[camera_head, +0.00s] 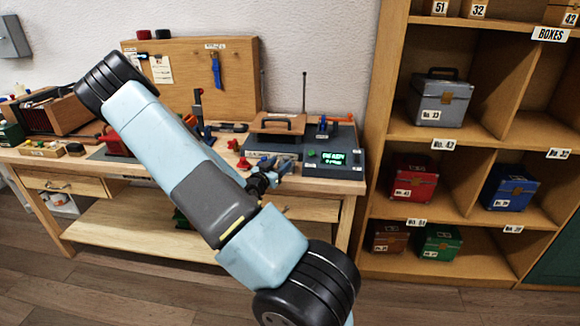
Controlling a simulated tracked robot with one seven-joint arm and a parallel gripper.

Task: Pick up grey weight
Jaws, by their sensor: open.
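I cannot make out a grey weight in the head view; my arm hides part of the workbench (110,158). My gripper (281,170) is small and dark and partly behind my arm. It is at the bench's front edge, just left of and in front of a dark grey device (338,145) with a green lit display. It is open, and I see nothing clearly held in it. A small red piece (244,163) lies on the bench left of my gripper.
A wooden pegboard (190,62) with a blue tool stands behind the bench. A wooden box of tools (60,112) is at the left. A shelf (385,100) with several coloured boxes stands at the right. The floor (420,305) in front is clear.

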